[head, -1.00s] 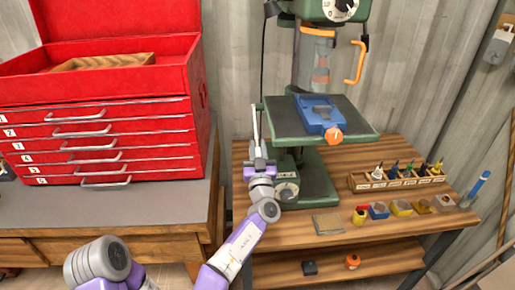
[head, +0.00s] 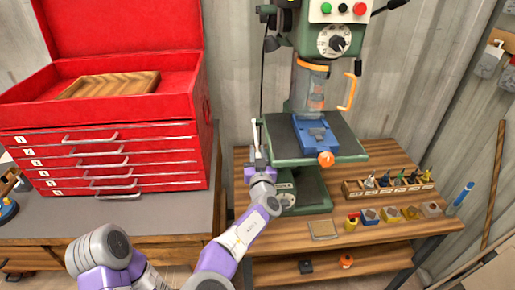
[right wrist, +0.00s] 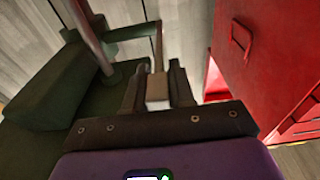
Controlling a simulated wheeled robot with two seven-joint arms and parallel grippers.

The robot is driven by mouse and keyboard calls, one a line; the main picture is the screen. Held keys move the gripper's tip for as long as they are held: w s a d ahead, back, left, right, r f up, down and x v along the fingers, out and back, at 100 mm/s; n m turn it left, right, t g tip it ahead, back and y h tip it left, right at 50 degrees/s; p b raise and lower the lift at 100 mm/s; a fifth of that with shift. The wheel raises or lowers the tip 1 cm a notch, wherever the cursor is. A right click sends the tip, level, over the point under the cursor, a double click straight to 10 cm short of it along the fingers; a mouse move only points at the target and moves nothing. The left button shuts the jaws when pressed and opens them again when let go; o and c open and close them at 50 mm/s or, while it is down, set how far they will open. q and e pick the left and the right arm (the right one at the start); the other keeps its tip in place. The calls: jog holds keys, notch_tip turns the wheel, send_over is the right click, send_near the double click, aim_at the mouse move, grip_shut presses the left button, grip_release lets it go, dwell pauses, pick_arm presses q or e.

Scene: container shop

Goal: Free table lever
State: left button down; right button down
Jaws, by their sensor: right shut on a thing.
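The green drill press (head: 322,40) stands on a wooden bench. Its dark table (head: 350,138) carries a blue vise (head: 315,134) with an orange knob. My right gripper (head: 257,156) is at the left edge of this table. A thin pale lever (head: 254,134) rises from between its fingers. In the right wrist view, the gripper (right wrist: 158,88) is shut on the lever's pale end (right wrist: 157,92). The lever's thin rod (right wrist: 158,48) runs on from there toward a green arm beside the column (right wrist: 88,32). My left gripper is out of view.
A red tool chest (head: 110,140) stands close to the left. A blue marker (head: 460,197) is at the right.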

jog(key=shift+d+r+g+p, duration=0.1)
jog(key=shift+r+g+p, duration=0.4)
jog(key=shift+r+p, duration=0.6)
jog(key=shift+f, duration=0.2)
jog(key=c, duration=1)
grip_release()
jog(key=shift+f, duration=0.1)
jog(key=shift+c, duration=0.2)
jog(key=shift+s, duration=0.15)
jog(key=s, duration=0.7)
jog(key=shift+s, duration=0.15)
jog(key=shift+c, duration=0.2)
